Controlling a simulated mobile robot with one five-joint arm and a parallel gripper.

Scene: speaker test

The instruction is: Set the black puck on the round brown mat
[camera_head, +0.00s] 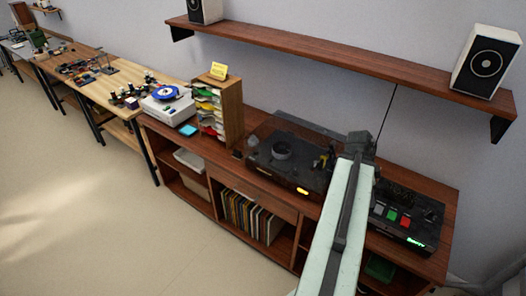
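My arm reaches up from the bottom of the picture over the wooden sideboard (262,184). My gripper (358,143) is at its far end, dark grey, just right of a dark boxy device (262,168). Its fingers are too small and dark to read, and I see nothing clearly held in it. A round dark grey piece (282,149) stands on top of the dark device; I cannot tell whether it is the black puck. I cannot make out a round brown mat. My arm hides part of the sideboard top.
A black box with coloured buttons (406,216) stands right of my arm. A wooden sorter (232,112) and a white device with a blue disc (168,105) stand left. A wall shelf (330,55) with speakers hangs above. The floor at left is clear.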

